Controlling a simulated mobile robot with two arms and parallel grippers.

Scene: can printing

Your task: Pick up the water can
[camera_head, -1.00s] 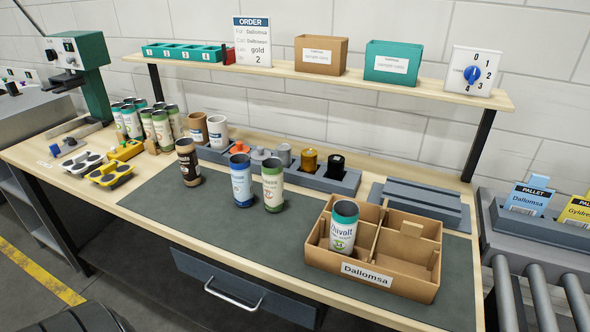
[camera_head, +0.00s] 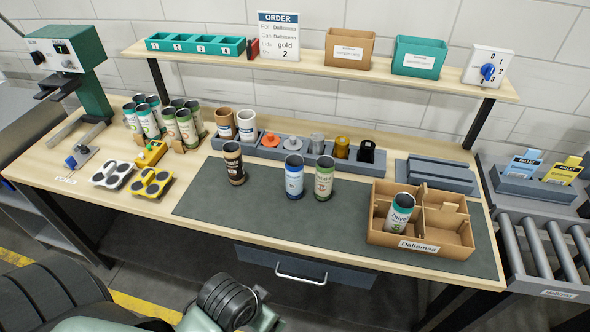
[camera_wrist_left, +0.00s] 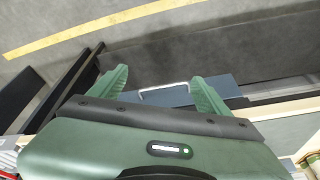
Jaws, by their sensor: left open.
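Three open-topped cans stand on the dark mat: a dark brown can (camera_head: 234,163), a white can with blue bands (camera_head: 294,176) and a white-and-green can (camera_head: 324,178). The blue-banded one looks most like a water can, but its label is too small to read. A teal-and-white can (camera_head: 399,213) leans in the left part of a divided cardboard box (camera_head: 417,243). My left gripper (camera_wrist_left: 160,84) shows in the left wrist view with its green fingers apart and nothing between them, near the bench's front and drawer. My right gripper is not visible.
Several more cans (camera_head: 168,118) stand at the back left of the bench. Holders with black pads (camera_head: 151,182) lie at the mat's left. A grey rack (camera_head: 290,153) with coloured pieces stands behind the mat. The mat's front is clear; a drawer handle (camera_head: 300,277) sticks out below.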

